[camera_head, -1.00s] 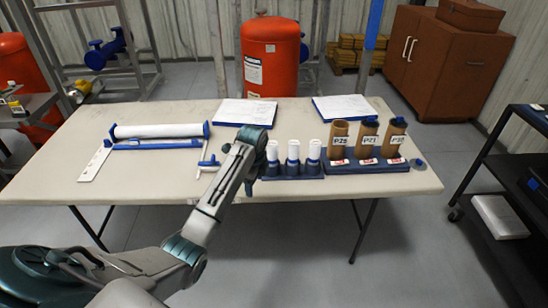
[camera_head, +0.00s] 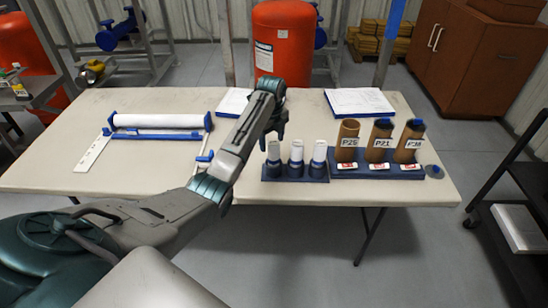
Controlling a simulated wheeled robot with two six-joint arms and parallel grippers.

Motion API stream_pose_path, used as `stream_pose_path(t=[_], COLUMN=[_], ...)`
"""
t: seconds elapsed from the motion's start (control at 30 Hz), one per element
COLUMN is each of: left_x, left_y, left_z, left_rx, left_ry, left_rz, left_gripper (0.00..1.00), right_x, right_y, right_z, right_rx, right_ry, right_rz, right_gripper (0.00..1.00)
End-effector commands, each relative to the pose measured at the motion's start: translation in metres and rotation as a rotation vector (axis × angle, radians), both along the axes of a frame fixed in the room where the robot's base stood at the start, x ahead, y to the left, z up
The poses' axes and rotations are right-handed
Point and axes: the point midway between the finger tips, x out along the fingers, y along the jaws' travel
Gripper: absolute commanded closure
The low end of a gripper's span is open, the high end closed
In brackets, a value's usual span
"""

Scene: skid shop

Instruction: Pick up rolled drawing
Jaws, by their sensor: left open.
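Three white rolls stand upright in a dark blue rack: a left one (camera_head: 274,151), a middle one (camera_head: 296,151) and a right one (camera_head: 319,151). A longer white roll (camera_head: 158,121) lies level between blue end pieces at the table's left. I cannot tell which of these is the rolled drawing. My left gripper (camera_head: 275,134) is open above the table, in line with the leftmost upright roll. It appears empty, and its arm covers part of the table. My right gripper is not in view.
Brown tubes labelled P25 (camera_head: 347,141), P21 (camera_head: 379,142) and P28 (camera_head: 409,142) stand right of the white rolls. Flat sheets (camera_head: 360,101) lie at the table's (camera_head: 60,150) back. A blue and white tool (camera_head: 205,150) lies left of the gripper. A dark cart stands at right.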

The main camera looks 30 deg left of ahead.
Motion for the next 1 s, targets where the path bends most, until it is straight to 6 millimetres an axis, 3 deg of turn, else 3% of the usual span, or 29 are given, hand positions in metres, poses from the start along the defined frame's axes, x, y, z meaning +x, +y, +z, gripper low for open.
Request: stream_pose_path(t=[0.27, 0.6, 0.87, 1.0], left_x=[0.002, 0.002, 0.002, 0.002], left_y=[-0.006, -0.006, -0.005, -0.005], left_z=[-0.038, -0.049, -0.049, -0.049], left_rx=[-0.001, 0.000, 0.000, 0.000], left_ry=[0.003, 0.000, 0.000, 0.000], left_rz=[0.001, 0.001, 0.001, 0.001], left_gripper=[0.36, 0.36, 0.85, 0.86], right_x=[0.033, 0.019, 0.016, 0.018], right_y=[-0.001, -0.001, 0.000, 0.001], right_z=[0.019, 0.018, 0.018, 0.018], right_rx=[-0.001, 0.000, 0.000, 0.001], right_ry=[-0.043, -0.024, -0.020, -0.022], right_rz=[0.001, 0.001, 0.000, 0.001], right_gripper=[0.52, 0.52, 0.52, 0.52])
